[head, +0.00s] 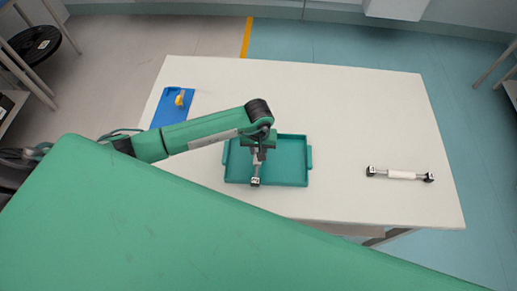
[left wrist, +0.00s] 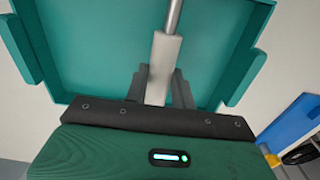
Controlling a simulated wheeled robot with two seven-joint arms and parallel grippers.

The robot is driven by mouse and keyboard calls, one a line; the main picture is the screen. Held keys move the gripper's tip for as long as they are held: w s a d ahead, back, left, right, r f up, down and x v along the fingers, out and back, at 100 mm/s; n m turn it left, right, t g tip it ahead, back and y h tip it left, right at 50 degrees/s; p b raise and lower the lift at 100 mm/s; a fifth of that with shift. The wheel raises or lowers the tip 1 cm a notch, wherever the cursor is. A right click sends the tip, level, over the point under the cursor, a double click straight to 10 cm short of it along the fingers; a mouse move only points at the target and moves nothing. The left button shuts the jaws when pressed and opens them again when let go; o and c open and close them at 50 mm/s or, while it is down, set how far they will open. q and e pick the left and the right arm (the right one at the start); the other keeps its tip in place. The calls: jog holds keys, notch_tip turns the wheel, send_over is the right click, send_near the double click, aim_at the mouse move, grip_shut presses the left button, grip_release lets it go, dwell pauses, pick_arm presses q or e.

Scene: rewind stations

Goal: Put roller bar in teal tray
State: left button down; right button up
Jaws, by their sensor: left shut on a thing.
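The teal tray (head: 290,170) lies on the white table, right of its middle-left, and fills the upper part of the left wrist view (left wrist: 90,50). My left gripper (head: 257,155) is over the tray, shut on a roller bar (head: 255,175) with a white sleeve and dark end caps. The sleeve shows between the fingers in the left wrist view (left wrist: 163,65). The bar is over the tray's interior; I cannot tell whether it touches the floor of the tray. A second roller bar (head: 401,175) lies on the table at the right. My right gripper is not in view.
The white table (head: 340,100) has clear room behind and right of the tray. A blue board (head: 172,100) with a yellow part lies at the back left. Black reels (head: 35,42) stand on a rack at the far left.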

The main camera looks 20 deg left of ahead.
pick_arm(q)
jog(key=c, duration=1.2)
grip_release()
jog(key=shift+o, duration=0.2)
jog(key=shift+r+p, duration=0.3)
jog(key=shift+p, duration=0.2)
notch_tip(320, 180, up, 12)
jog(key=b, duration=0.3)
